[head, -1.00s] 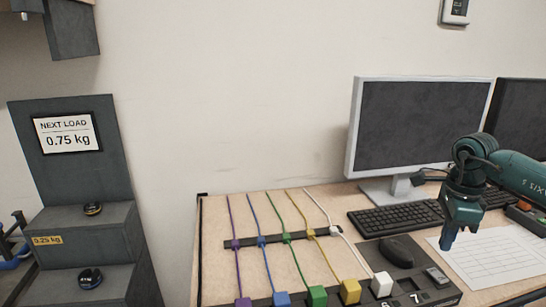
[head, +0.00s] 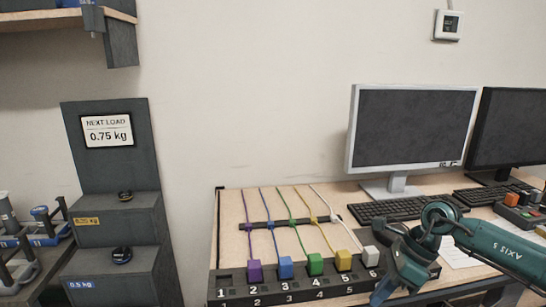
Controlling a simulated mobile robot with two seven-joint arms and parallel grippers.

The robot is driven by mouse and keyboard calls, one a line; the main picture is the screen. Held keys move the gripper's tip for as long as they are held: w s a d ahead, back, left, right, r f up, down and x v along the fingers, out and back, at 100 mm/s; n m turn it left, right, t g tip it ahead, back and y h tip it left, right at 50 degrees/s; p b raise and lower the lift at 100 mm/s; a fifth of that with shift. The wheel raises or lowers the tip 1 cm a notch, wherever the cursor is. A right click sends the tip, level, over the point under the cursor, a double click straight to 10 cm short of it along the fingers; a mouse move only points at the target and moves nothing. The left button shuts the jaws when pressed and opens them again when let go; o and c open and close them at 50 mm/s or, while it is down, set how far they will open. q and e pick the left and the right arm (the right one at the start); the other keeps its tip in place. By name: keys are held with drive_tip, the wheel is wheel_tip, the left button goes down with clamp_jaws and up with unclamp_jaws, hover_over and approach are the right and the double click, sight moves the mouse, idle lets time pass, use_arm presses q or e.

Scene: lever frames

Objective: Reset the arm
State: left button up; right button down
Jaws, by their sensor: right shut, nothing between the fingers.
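My right arm comes in from the right. Its teal right gripper (head: 384,291) points down and left at the lower right, shut and empty, over the right end of the dark numbered panel (head: 228,281). Purple (head: 255,272), blue (head: 286,267), green (head: 315,264), yellow (head: 343,260) and white (head: 371,256) blocks with cords stand in a row along this panel. The gripper is just right of the white block in the picture; I cannot tell whether they touch. It hides part of the panel's right end. My left gripper is out of view.
A monitor (head: 412,125) and keyboard (head: 394,210) stand behind my right arm. On the left is a dark stepped stand (head: 112,224) with small discs and a "0.75 kg" sign (head: 107,131). A shelf (head: 62,19) overhangs at upper left.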

drive_tip(key=s+a+r+m+t+y, duration=0.1)
drive_tip(key=s+a+m+t+y, duration=0.25)
drive_tip(key=a+m+y, duration=0.55)
drive_tip(key=s+a+m+t+y, duration=0.35)
drive_tip(key=a+m, duration=0.35)
drive_tip(key=a, duration=0.6)
drive_tip(key=s+d+f+m+t+h, duration=0.1)
drive_tip(key=d+f+m+t+h, duration=0.35)
drive_tip(key=m, duration=0.65)
drive_tip(key=d+f+m+t+h, duration=0.35)
drive_tip(key=f+m+h, duration=0.25)
drive_tip(key=m, duration=0.5)
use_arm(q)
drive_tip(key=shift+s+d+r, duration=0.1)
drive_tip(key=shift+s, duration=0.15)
use_arm(e)
drive_tip(key=s+d+f+m+g+h, duration=0.4)
drive_tip(key=s+f+m, duration=0.4)
drive_tip(key=s+f, duration=0.3)
drive_tip(key=shift+d+h, duration=0.2)
drive_tip(key=shift+h, duration=0.1)
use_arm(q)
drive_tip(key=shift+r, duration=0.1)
